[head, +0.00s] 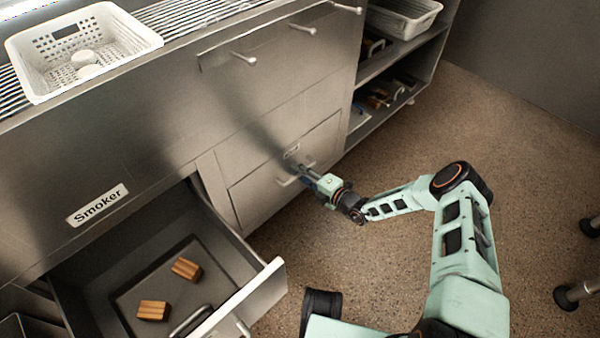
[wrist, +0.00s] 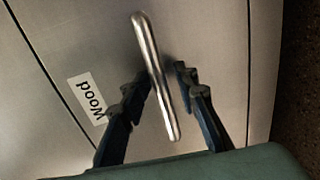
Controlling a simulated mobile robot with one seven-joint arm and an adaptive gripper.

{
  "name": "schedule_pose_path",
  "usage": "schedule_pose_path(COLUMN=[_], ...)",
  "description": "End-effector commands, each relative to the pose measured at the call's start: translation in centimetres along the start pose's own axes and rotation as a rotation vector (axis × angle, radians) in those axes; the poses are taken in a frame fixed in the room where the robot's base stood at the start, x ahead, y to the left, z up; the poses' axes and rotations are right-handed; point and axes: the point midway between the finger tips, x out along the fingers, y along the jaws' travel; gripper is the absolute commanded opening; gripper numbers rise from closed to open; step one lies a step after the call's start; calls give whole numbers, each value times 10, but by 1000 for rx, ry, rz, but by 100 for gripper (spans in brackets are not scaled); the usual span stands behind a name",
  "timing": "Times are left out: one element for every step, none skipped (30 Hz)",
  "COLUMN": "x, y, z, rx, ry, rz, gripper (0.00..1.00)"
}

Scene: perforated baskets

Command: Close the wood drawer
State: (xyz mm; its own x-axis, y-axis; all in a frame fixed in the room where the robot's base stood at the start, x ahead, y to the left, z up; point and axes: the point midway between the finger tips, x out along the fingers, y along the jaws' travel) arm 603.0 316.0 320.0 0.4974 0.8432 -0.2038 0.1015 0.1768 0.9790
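The wood drawer front (head: 255,197) is a steel panel that looks about flush with the cabinet, though I cannot tell if a small gap is left. Its "Wood" label (wrist: 87,98) and bar handle (wrist: 155,75) show in the wrist view. My gripper (head: 301,172) is at this front, by the handle. In the wrist view my gripper (wrist: 161,76) is open, with one finger on each side of the handle. I cannot tell whether either finger touches it.
Another drawer (head: 262,285) stands open at lower left, under the "Smoker" label (head: 97,205), with two wood blocks (head: 170,288) inside. A white perforated basket (head: 125,50) is on top. Open shelves (head: 385,60) are at right.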

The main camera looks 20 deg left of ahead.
Motion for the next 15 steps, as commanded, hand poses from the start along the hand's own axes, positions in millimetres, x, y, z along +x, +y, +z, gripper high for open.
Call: schedule_pose_path(x=[0,0,0,-1,-3,-6,-9,-12,-18,-23,-29,-37,-44,-51,-60], y=[0,0,0,0,0,0,0,0,0,0,0,0,0,0,0], z=[0,0,0,0,0,0,1,1,1,1,1,2,2,2,2], rx=[0,0,0,0,1,2,2,2,3,3,3,3,2,2,2], ry=[1,1,1,0,0,0,-1,-1,-1,-2,-2,-3,-2,-3,-3], rz=[1,1,1,1,1,0,0,0,0,0,1,1,0,-1,-1], gripper=[28,28,28,28,28,28,28,28,28,28,28,28,28,28,28])
